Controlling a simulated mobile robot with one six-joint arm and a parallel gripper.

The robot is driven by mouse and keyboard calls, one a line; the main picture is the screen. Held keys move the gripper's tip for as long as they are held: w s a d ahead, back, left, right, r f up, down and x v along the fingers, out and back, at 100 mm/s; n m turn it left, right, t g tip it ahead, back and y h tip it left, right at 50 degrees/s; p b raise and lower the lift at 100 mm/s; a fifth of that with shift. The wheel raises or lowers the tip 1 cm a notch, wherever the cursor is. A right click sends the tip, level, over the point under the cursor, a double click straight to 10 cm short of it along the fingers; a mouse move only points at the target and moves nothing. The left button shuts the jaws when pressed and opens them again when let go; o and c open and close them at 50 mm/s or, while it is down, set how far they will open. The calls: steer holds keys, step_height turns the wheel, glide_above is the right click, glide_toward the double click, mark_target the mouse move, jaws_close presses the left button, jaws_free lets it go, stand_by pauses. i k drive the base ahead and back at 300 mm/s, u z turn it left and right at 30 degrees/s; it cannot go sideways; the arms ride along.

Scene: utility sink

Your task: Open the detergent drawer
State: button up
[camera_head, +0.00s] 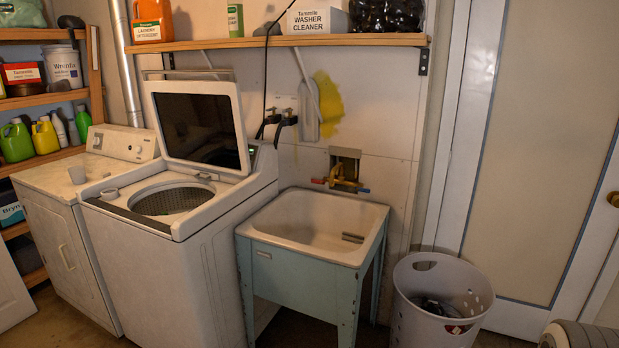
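The white top-loading washer (190,262) stands left of centre. Its lid (196,122) with a dark window is up, and the round drum opening (173,201) shows below it. A small grey fitting (109,193) sits at the left front corner of the washer's top; I cannot tell whether it belongs to a detergent drawer. No drawer is clearly visible on the washer's front.
A utility sink (310,262) is close on the washer's right, then a laundry basket (436,305). A shelf (280,42) runs above. Little floor shows.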

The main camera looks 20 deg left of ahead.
mark_target(199, 174)
steer(key=u, duration=2.25)
steer(key=i, duration=2.8)
steer(key=z, duration=1.4)
steer(key=i, duration=0.3)
steer(key=z, duration=0.25)
